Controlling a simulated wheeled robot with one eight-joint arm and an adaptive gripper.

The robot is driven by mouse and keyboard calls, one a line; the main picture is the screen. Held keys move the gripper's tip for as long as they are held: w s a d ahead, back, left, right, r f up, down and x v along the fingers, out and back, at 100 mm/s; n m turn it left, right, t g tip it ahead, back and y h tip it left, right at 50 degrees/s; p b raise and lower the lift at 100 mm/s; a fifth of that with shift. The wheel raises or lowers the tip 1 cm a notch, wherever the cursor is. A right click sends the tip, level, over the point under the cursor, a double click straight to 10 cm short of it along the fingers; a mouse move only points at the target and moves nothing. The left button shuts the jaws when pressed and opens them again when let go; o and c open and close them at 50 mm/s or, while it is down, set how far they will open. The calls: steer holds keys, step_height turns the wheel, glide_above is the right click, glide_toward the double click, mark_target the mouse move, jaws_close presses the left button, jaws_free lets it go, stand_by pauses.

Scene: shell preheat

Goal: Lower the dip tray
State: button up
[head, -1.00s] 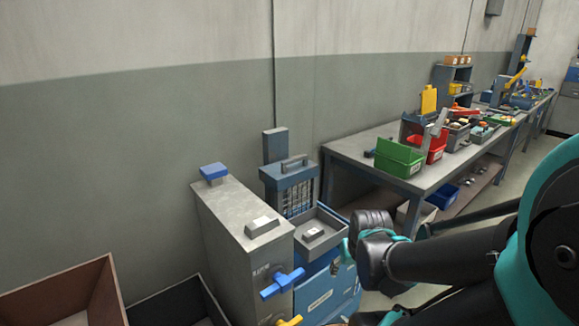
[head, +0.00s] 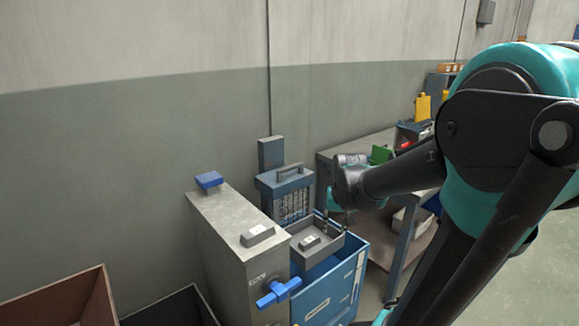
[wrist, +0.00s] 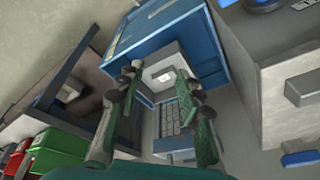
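The grey tray (head: 334,246), apparently the dip tray, sits over a blue tank (head: 335,290), in front of an upright grid rack with a handled top (head: 285,180). A small light block (head: 309,242) is in the tray. In the wrist view the tray (wrist: 178,56) shows between and beyond my fingers, with the block (wrist: 163,76) inside it. My gripper (wrist: 160,72) is open with nothing between its fingers. In the head view my gripper (head: 331,222) is above the tray's right rear side; whether it touches is unclear.
A grey cabinet (head: 235,225) with a blue-handled valve (head: 278,291) stands left of the tank. A workbench (head: 350,146) with bins is close on the right, partly behind my arm. Open boxes (head: 65,295) are at lower left.

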steer(key=w+a+r+m+g, duration=0.1)
steer(key=w+a+r+m, duration=0.25)
steer(key=w+r, duration=0.65)
steer(key=w+a+r+m+g, duration=0.1)
steer(key=w+a+r+m, duration=0.25)
steer(key=w, duration=1.35)
steer(key=w+a+r+m+g, duration=0.2)
steer(key=w+a+r, duration=0.4)
steer(key=w, duration=0.7)
steer(key=f, duration=0.5)
steer(key=d+f, duration=0.1)
steer(key=f, duration=1)
steer(key=shift+d+f, duration=0.2)
steer(key=shift+d, duration=0.05)
jaws_close()
